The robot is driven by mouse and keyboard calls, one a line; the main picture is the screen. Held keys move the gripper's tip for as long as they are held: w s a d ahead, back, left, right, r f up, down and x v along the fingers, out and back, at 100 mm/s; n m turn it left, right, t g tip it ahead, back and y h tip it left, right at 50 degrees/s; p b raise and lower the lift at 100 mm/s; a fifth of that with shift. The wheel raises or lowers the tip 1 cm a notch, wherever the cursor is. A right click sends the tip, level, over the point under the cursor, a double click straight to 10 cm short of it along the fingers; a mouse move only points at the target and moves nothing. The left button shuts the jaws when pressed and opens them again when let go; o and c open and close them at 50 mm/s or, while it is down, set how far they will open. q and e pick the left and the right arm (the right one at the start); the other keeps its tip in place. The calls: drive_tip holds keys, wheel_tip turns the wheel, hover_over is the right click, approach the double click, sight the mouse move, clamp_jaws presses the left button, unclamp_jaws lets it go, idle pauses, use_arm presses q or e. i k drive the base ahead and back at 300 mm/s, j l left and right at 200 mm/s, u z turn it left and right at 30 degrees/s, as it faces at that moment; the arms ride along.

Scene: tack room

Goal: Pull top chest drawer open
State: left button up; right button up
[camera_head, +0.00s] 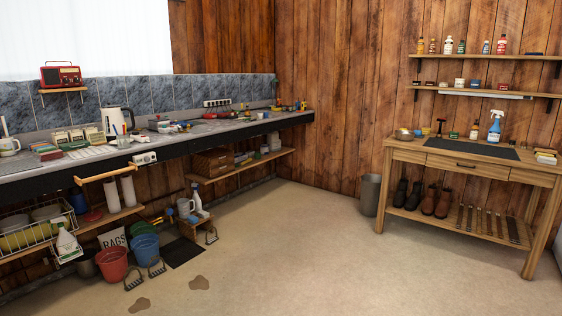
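No chest of drawers can be made out in the head view. The only drawer that shows is a single wide wooden drawer (487,170) under the top of a wooden table (402,153) at the right. Its front looks flush and shut, with a small dark handle (466,165) in the middle. Neither of my grippers is in view.
A long counter (211,134) with many items runs along the left wall. A red bucket (112,264), a blue bucket (145,249) and a dark mat (184,252) are on the floor below. A grey bin (370,194) stands by the table. The middle floor is clear.

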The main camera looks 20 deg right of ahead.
sight(217, 160)
drive_tip(key=z, duration=0.15)
drive_tip(key=i+l+z, duration=0.25)
drive_tip(key=i, duration=0.6)
drive_tip(key=i+z, duration=0.3)
drive_tip(key=i, duration=0.5)
drive_tip(key=i+u, duration=0.1)
drive_tip(key=i, duration=0.5)
drive_tip(key=i+l, duration=0.1)
drive_tip(key=i, duration=0.5)
drive_tip(key=i+u, duration=0.15)
drive_tip(key=i, duration=0.45)
drive_tip(key=i+l+u, duration=0.1)
drive_tip(key=i, duration=0.45)
drive_tip(key=i+l+u, duration=0.15)
drive_tip(key=i+u, duration=0.3)
drive_tip(key=i+l+u, duration=0.35)
drive_tip(key=u, duration=0.15)
drive_tip(key=i+l+u, duration=0.3)
drive_tip(key=l+u, duration=0.15)
drive_tip(key=i+l+u, duration=0.25)
drive_tip(key=l+u, duration=0.25)
drive_tip(key=i+l+u, duration=0.2)
drive_tip(key=l, duration=0.15)
drive_tip(key=i+l+u, duration=0.15)
drive_tip(key=l, duration=0.2)
drive_tip(key=i+l+u, duration=0.2)
drive_tip(key=l, duration=0.15)
drive_tip(key=i+l+u, duration=0.15)
drive_tip(key=l, duration=0.25)
drive_tip(key=k, duration=0.05)
